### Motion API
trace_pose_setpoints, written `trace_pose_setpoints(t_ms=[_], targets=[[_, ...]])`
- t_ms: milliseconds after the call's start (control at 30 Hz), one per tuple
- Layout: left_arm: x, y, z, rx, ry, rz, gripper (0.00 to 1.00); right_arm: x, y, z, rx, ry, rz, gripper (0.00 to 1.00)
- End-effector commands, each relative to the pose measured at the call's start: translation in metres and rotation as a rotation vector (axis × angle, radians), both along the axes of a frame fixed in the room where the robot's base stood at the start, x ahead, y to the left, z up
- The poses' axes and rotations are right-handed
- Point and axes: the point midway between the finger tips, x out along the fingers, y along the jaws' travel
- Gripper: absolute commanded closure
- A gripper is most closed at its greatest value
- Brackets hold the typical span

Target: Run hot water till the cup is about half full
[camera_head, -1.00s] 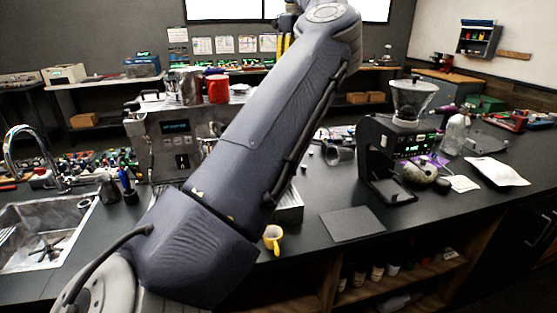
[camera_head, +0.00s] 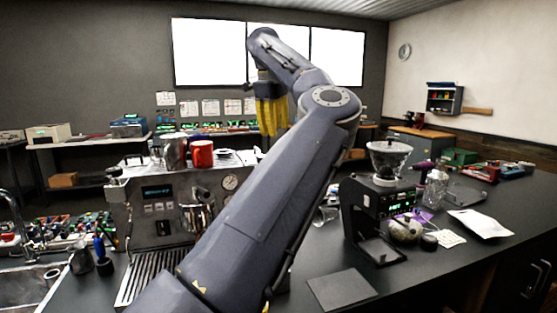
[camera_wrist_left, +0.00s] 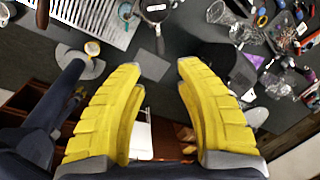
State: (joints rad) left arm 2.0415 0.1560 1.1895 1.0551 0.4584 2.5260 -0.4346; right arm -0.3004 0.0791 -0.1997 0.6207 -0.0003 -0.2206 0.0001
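The espresso machine (camera_head: 150,222) stands left of centre in the head view, its display lit and its drip tray (camera_head: 150,276) in front. My left arm crosses the head view, and its gripper (camera_head: 268,112) with yellow fingers is raised right of the machine. In the left wrist view the left gripper (camera_wrist_left: 158,78) is open, with nothing between its fingers. My right gripper cannot be made out.
A red mug (camera_head: 201,154) and a steel pitcher (camera_head: 174,152) sit on top of the machine. The grinder (camera_head: 380,215) stands to the right, with a flat dark mat (camera_head: 342,289) before it. A sink (camera_head: 25,287) is at the left.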

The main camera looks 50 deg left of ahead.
Motion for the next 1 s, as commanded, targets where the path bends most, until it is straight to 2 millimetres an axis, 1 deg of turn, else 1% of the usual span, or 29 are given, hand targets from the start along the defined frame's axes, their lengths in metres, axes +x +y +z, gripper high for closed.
trace_pose_setpoints(t_ms=[33, 200, 400, 500, 700, 1000], targets=[[0.002, 0.0, -0.011, 0.001, 0.004, 0.001, 0.65, 0.0, 0.0, 0.0, 0.0, 0.0, 0.0, 0.56], [0.007, 0.002, -0.041, 0.002, 0.004, 0.002, 0.65, 0.0, 0.0, 0.0, 0.0, 0.0, 0.0, 0.56], [0.013, 0.004, -0.07, 0.001, 0.003, -0.001, 0.65, 0.0, 0.0, 0.0, 0.0, 0.0, 0.0, 0.56], [0.015, 0.005, -0.081, 0.002, 0.002, -0.001, 0.65, 0.0, 0.0, 0.0, 0.0, -0.001, 0.0, 0.56], [0.018, 0.005, -0.095, 0.002, 0.001, -0.001, 0.65, 0.0, 0.0, 0.0, 0.0, -0.001, 0.0, 0.56], [0.019, 0.006, -0.1, 0.003, 0.0, -0.002, 0.65, 0.0, 0.0, 0.0, 0.0, 0.0, 0.0, 0.56]])
